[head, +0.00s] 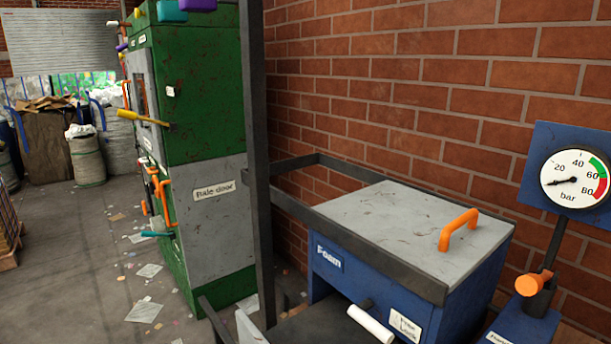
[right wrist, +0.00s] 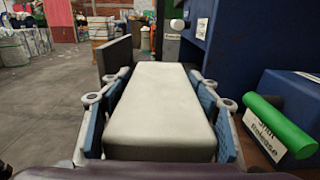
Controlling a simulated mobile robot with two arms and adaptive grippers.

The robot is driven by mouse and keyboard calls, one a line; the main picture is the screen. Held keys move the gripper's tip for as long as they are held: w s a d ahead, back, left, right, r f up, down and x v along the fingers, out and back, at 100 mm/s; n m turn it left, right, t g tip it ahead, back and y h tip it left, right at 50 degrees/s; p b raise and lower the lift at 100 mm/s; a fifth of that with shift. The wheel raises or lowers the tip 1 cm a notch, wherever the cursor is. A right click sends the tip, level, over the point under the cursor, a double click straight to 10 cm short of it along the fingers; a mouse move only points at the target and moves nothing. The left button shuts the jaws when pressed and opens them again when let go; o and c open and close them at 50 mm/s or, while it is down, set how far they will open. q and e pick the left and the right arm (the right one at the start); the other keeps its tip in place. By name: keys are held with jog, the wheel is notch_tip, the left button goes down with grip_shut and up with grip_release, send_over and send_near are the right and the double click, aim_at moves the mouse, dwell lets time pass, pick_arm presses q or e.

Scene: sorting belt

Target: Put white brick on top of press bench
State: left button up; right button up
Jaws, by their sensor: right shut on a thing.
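The white brick (right wrist: 160,110) is a long pale block that fills the middle of the right wrist view. My right gripper (right wrist: 162,108) is shut on it, with blue finger pads on its left and right sides. The brick's underside is hidden. My left gripper shows in neither view. No surface is labelled as the press bench; a green press-like machine (head: 200,100) with a grey "Bale door" stands left of centre in the head view.
A blue "Foam" box with a grey lid (head: 370,215) and orange handle (head: 458,229) stands by the brick wall, a pressure gauge (head: 574,178) to its right. A green handle (right wrist: 278,125) is right of my right gripper. Open floor (right wrist: 50,110) lies left.

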jog(key=shift+s+a+t, duration=0.3)
jog(key=a, duration=0.1)
jog(key=a+h, duration=0.1)
jog(key=a+m, duration=0.1)
jog(key=shift+w+t, duration=0.3)
jog(key=shift+s+a+m+h, duration=0.1)
jog(key=shift+a+m+h, duration=0.25)
jog(key=shift+h, duration=0.15)
notch_tip(320, 180, up, 7)
jog(key=a+m+t+h, duration=0.2)
jog(key=m+h, duration=0.4)
jog(key=h, duration=0.3)
jog(key=shift+w+a+t, duration=0.2)
jog(key=shift+a+t, duration=0.1)
